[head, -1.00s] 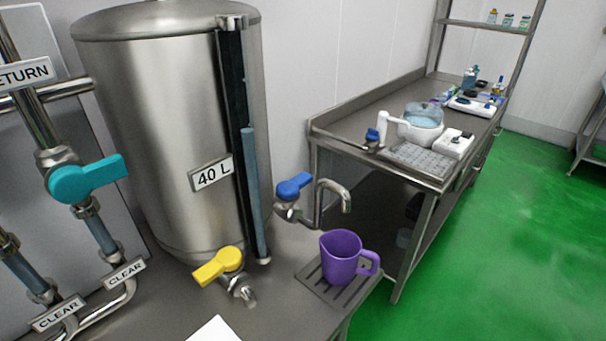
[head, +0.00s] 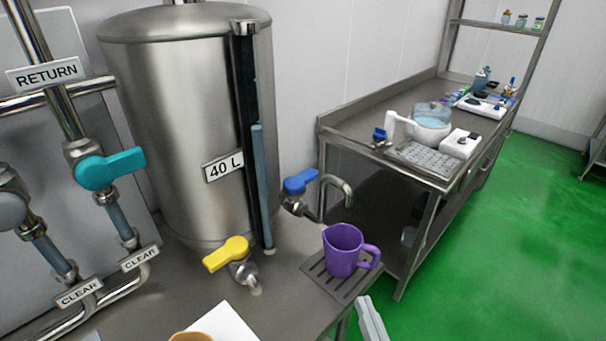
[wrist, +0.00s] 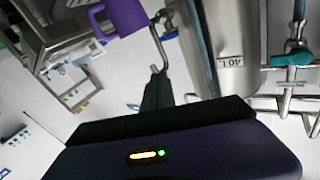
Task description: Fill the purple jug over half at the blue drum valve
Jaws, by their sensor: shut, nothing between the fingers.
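The purple jug (head: 342,252) stands upright on a slotted drip grate (head: 325,280), its handle to the right. It looks purple inside, with no liquid that I can make out. The blue valve handle (head: 298,182) sits on the tap at the right of the steel drum (head: 175,120), labelled 40 L. The curved spout (head: 344,190) hangs above the jug; no stream shows. In the wrist view the jug (wrist: 122,15) is at the top. My gripper (wrist: 157,72) is shut and empty, apart from the jug in that picture, its dark fingers pointing towards the tap.
A yellow-handled valve (head: 227,252) is at the drum's front. Teal-handled return pipework (head: 110,168) stands left. A white sheet (head: 225,322) and an orange-brown round object (head: 190,337) are at the bottom edge. A steel bench (head: 380,100) with equipment stands behind right; green floor is open at right.

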